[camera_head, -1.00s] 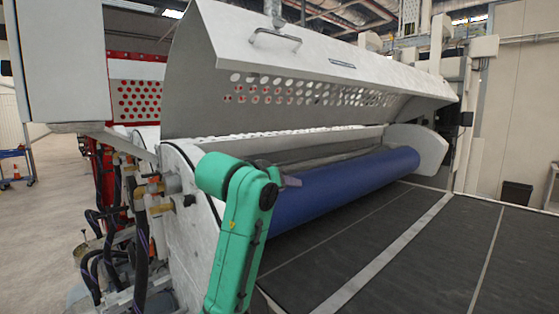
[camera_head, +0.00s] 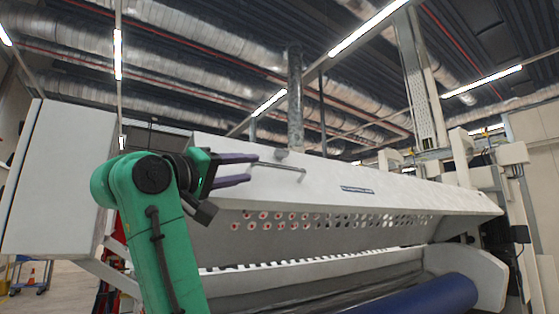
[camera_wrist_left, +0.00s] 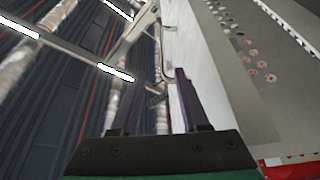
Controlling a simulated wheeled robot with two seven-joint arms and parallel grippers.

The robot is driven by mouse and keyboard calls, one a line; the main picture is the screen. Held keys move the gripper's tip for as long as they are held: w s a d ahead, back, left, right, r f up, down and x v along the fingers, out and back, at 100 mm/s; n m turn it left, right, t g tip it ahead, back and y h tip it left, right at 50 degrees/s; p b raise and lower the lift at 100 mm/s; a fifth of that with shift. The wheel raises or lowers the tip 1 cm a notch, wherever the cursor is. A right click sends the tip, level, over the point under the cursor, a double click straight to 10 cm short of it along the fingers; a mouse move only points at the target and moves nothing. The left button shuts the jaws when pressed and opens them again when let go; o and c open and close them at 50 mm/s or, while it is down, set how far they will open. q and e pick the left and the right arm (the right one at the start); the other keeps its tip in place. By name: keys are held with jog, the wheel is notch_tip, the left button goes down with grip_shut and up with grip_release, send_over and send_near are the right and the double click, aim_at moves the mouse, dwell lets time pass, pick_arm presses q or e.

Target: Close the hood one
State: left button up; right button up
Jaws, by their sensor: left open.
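The hood (camera_head: 350,190) is a long white metal cover with rows of round holes along its lower part. It stands raised over the blue roller (camera_head: 425,298) in the head view. A thin bar handle (camera_head: 288,167) sits on its front face near the left end. My left gripper (camera_head: 254,168) is open, its two dark fingers pointing right at the handle's left end. In the left wrist view, the open fingers (camera_wrist_left: 155,72) are beside the white hood (camera_wrist_left: 205,70). I cannot tell whether the fingers touch the handle. My right gripper is out of view.
A white cabinet (camera_head: 60,180) stands at the left of the hood. A vertical pipe (camera_head: 296,100) and a lattice mast (camera_head: 420,85) rise behind it. Ducts and strip lights run overhead. A curved white end cover (camera_head: 475,272) is at the roller's right end.

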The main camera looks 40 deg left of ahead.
aim_at(281, 168)
pick_arm(q)
jog(key=p+x, duration=0.3)
jog(key=x, duration=0.5)
jog(key=shift+s+r+p, duration=0.1)
jog(key=shift+p, duration=0.3)
jog(key=w+p, duration=0.1)
jog(key=w, duration=0.3)
jog(key=shift+w+d, duration=0.1)
jog(key=shift+w, duration=0.05)
jog(key=shift+s, duration=0.7)
jog(key=shift+c, duration=1)
grip_shut()
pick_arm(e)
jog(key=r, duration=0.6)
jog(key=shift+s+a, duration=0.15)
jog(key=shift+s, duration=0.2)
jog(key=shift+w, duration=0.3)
